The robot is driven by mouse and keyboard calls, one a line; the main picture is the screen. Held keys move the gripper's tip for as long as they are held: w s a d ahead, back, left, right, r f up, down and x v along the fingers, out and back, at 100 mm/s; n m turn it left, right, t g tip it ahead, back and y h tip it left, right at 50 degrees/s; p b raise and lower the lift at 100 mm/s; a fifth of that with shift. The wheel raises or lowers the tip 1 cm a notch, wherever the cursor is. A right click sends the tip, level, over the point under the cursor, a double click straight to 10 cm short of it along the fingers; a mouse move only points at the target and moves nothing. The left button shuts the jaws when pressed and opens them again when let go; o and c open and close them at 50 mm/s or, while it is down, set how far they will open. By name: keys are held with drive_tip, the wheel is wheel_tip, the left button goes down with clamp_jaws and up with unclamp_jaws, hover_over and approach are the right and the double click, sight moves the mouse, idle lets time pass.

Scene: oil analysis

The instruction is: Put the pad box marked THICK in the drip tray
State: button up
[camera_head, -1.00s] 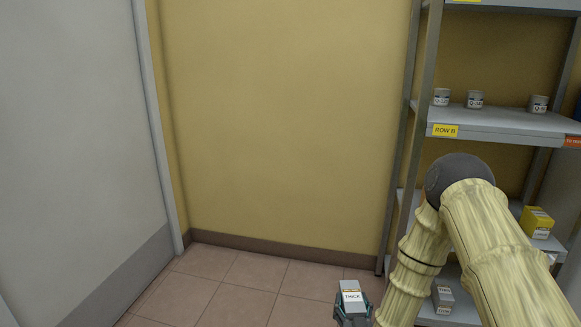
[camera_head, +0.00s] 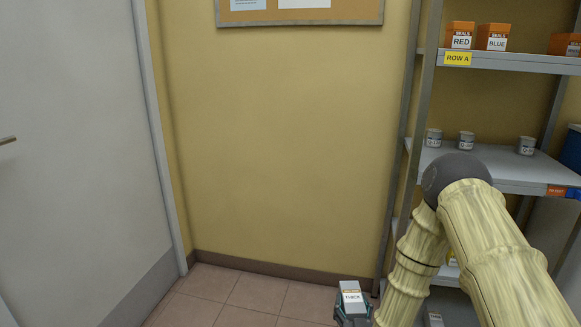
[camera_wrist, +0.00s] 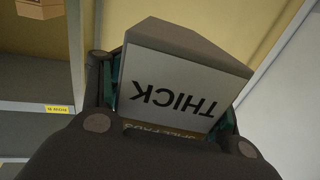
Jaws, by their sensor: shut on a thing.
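The pad box marked THICK (camera_head: 351,297) is a small grey box with a white label, low in the head view just right of the middle. My gripper (camera_head: 352,312) is shut on it and holds it up over the floor, in front of the shelf unit's left side. In the wrist view the box (camera_wrist: 178,88) fills the middle between the fingers, its THICK label upside down. I do not see the drip tray in these frames.
A metal shelf unit (camera_head: 500,62) stands at the right, with orange seal boxes (camera_head: 477,37) on the upper shelf and small grey tins (camera_head: 466,140) below. A white door (camera_head: 75,150) is at the left. The tiled floor (camera_head: 255,292) between them looks clear.

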wheel_tip(320, 180, up, 18)
drive_tip(key=p, duration=1.7)
drive_tip(key=shift+r, duration=0.25)
drive_tip(key=s+r, duration=0.1)
drive_tip(key=s, duration=0.1)
drive_tip(key=s+r, duration=0.1)
drive_tip(key=s, duration=0.1)
drive_tip(key=s+r, duration=0.1)
drive_tip(key=s, duration=0.1)
drive_tip(key=shift+s+r, duration=0.1)
drive_tip(key=shift+r, duration=0.05)
